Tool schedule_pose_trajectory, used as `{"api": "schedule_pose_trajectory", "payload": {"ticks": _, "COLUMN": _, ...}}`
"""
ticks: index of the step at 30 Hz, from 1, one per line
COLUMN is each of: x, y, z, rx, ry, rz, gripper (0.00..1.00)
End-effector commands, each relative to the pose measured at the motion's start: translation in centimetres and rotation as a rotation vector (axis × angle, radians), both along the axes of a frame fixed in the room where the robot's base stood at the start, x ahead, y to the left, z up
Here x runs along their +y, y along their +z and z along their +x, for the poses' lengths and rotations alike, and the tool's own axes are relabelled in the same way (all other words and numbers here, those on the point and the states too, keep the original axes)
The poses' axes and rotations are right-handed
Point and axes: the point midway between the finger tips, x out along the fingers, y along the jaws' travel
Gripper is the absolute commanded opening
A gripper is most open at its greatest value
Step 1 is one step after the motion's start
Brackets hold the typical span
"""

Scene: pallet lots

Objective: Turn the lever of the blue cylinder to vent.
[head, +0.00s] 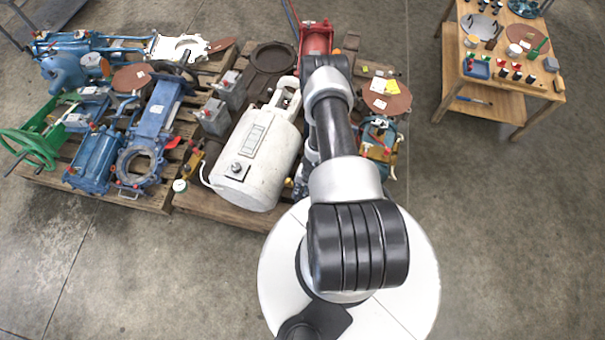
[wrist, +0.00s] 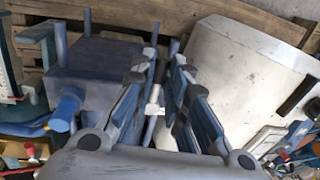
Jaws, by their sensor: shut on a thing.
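In the wrist view, a blue-grey, block-shaped body (wrist: 95,62) with thin rods stands left of my gripper; I take it to be the blue cylinder. My gripper (wrist: 163,72) is beside its right side, with both fingers closed in on a small part there. A pale metal piece (wrist: 154,97) shows between the fingers; I take it to be the lever, though most of it is hidden. Its vent mark cannot be made out. In the head view, my arm covers the gripper and the spot where it works.
A large white tank (head: 257,160) stands close on the right in the wrist view (wrist: 235,85). Other blue valves and cylinders (head: 95,160) crowd the left pallet. A red part (head: 316,38) lies behind my arm. A wooden table (head: 505,103) stands at the right; floor between is clear.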

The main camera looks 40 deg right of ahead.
Motion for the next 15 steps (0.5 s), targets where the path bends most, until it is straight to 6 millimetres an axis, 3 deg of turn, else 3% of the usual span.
{"api": "schedule_pose_trajectory", "payload": {"ticks": 2, "x": 0.02, "y": 0.0, "z": -0.05, "rx": 0.001, "ry": -0.001, "rz": 0.0, "gripper": 0.0}}
{"api": "schedule_pose_trajectory", "payload": {"ticks": 3, "x": 0.03, "y": -0.01, "z": -0.05, "rx": 0.001, "ry": -0.001, "rz": 0.0, "gripper": 0.17}}
{"api": "schedule_pose_trajectory", "payload": {"ticks": 11, "x": 0.03, "y": 0.0, "z": -0.03, "rx": 0.001, "ry": -0.001, "rz": 0.0, "gripper": 0.34}}
{"api": "schedule_pose_trajectory", "payload": {"ticks": 15, "x": 0.03, "y": 0.0, "z": -0.02, "rx": 0.001, "ry": -0.001, "rz": 0.0, "gripper": 0.35}}
